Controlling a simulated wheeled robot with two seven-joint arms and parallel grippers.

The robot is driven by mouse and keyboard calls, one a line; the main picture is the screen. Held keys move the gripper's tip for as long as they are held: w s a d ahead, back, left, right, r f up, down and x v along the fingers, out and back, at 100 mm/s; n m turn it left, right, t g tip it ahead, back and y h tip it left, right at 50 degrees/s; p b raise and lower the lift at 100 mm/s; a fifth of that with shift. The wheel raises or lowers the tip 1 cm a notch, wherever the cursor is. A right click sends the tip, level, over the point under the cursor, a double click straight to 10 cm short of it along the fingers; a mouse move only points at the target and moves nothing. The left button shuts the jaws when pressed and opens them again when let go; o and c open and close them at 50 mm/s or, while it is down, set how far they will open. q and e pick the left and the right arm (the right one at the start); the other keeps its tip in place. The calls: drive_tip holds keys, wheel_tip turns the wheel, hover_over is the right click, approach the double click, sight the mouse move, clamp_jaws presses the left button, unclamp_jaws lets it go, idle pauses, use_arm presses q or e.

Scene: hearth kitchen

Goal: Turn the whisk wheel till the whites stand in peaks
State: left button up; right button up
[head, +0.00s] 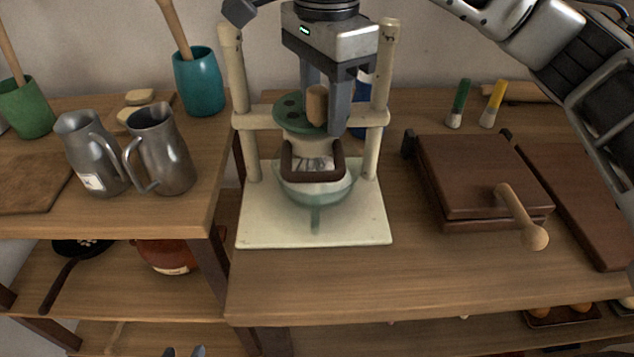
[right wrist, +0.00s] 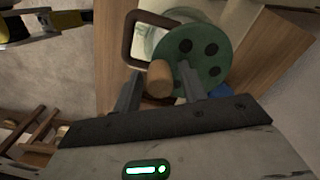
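The whisk stand has cream posts (head: 240,80) and a pale base (head: 260,225). A green whisk wheel (head: 290,115) with dark round spots sits at its crossbar; it also shows in the right wrist view (right wrist: 215,52). A wooden knob (head: 317,105) stands on the wheel. A glass bowl (head: 318,192) sits below, with a whisk partly visible inside; the state of the whites is unclear. A dark brown loop (head: 288,162) is in front of the bowl. My right gripper (head: 335,125) is open, its fingers either side of the knob with gaps visible. My left gripper (head: 184,352) shows only spread fingertips at the bottom edge.
Two metal jugs (head: 165,150) and a teal crock (head: 199,82) stand on the left counter. A brown hinged press (head: 470,180) with a wooden handle (head: 522,217) lies right of the stand. The counter front between them is clear.

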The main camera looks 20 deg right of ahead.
drive_tip(key=shift+w, duration=0.1)
idle(0.3)
drive_tip(key=shift+r, duration=0.15)
wheel_tip(320, 180, up, 8)
drive_tip(key=p, duration=0.6)
idle(0.3)
